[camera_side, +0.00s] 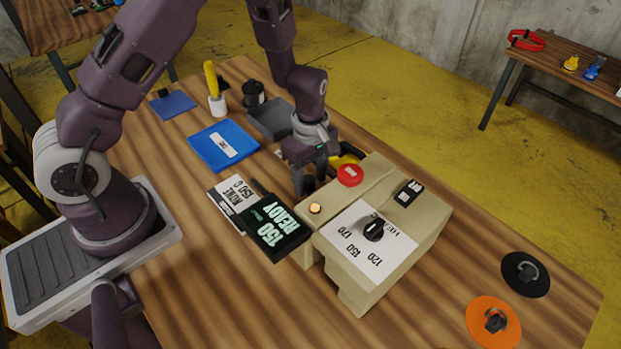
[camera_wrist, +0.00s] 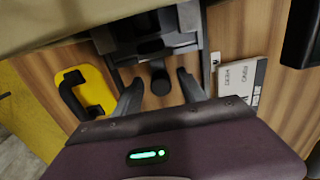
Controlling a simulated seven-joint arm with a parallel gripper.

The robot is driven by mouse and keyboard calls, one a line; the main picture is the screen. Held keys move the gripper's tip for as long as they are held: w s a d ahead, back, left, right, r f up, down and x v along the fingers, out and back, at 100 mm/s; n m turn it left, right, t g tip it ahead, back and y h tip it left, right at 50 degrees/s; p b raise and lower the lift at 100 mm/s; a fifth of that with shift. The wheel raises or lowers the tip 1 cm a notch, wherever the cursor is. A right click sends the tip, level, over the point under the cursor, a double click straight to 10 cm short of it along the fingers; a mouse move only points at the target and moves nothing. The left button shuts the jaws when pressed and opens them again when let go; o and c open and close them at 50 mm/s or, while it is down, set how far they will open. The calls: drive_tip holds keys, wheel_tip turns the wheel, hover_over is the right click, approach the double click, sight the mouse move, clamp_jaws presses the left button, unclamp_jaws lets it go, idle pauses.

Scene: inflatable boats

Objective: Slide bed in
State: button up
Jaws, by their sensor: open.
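The tan machine (camera_side: 345,265) stands on the wooden table, with a dial, a red button (camera_side: 350,174) and a small lit orange lamp (camera_side: 315,208). In the wrist view, a dark grey bed (camera_wrist: 150,22) projects from beneath the tan body. A short dark rounded handle (camera_wrist: 160,82) sticks out from the bed toward me. My gripper (camera_side: 308,184) is low at the machine's far left side. In the wrist view its open fingers (camera_wrist: 160,88) stand on either side of the handle, with visible gaps. The bed is hidden in the side view.
A dark display (camera_side: 275,226) reads "150 READY", beside a white card (camera_side: 236,202). A yellow piece with a black handle (camera_wrist: 82,92) lies close to my gripper. Black (camera_side: 526,274) and orange (camera_side: 493,322) discs lie right.

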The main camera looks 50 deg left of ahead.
wheel_tip(320, 180, up, 7)
drive_tip(key=shift+f, duration=0.15)
drive_tip(key=s+d+r+m+t, duration=0.1)
drive_tip(key=s+r+m, duration=0.2)
drive_tip(key=r, duration=0.3)
drive_tip(key=s+r+m+t+h, duration=0.1)
drive_tip(key=s+r+m, duration=0.15)
drive_tip(key=r, duration=0.35)
drive_tip(key=s+d+r+m+t, duration=0.1)
drive_tip(key=s+r+m, duration=0.2)
drive_tip(key=r, duration=0.3)
drive_tip(key=s+a+r+m+t, duration=0.1)
drive_tip(key=s+r+m, duration=0.1)
drive_tip(key=s+m, duration=0.2)
drive_tip(key=s+a+r+m+t+y, duration=0.1)
drive_tip(key=s+r+m, duration=0.2)
drive_tip(key=s, duration=0.6)
drive_tip(key=shift+a+m+t, duration=0.25)
drive_tip(key=shift+m+t, duration=0.05)
drive_tip(key=shift+m, duration=0.95)
